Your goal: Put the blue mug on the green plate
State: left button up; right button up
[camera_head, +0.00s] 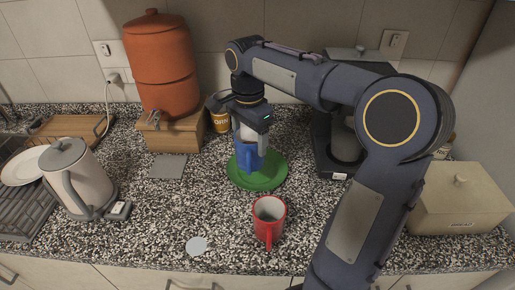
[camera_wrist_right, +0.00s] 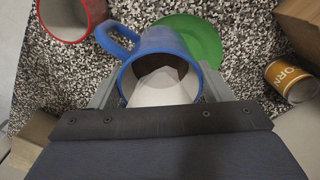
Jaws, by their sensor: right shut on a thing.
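The blue mug (camera_head: 249,157) is upright in my right gripper (camera_head: 250,140), which is shut on it. In the head view the mug overlaps the green plate (camera_head: 268,181). In the right wrist view the mug (camera_wrist_right: 130,46) sits between the two fingers of the gripper (camera_wrist_right: 160,92), and the plate (camera_wrist_right: 203,38) shows beyond it. The wrist view shows the mug covering part of the plate. I cannot tell whether the mug's base touches the plate. My left gripper is not in view.
A red mug (camera_head: 269,216) stands in front of the plate. A wooden box (camera_head: 177,134) with an orange dispenser (camera_head: 160,65) and a labelled can (camera_head: 221,121) are behind left. A kettle (camera_head: 80,178) is at left, a coffee machine (camera_head: 322,150) at right.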

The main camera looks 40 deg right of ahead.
jog(key=shift+w+d+f+p, duration=0.15)
jog(key=shift+w+d+f, duration=0.65)
jog(key=shift+f, duration=0.8)
jog(key=shift+w+d+f+p, duration=0.15)
jog(key=shift+w+d+f, duration=0.4)
jog(key=shift+d+f, duration=0.8)
jog(key=shift+w+d+f+p, duration=0.15)
jog(key=shift+w+d+f, duration=0.45)
jog(key=shift+f, duration=1.3)
jog(key=shift+f, duration=0.15)
jog(key=o, duration=1.3)
notch_tip(320, 180, up, 12)
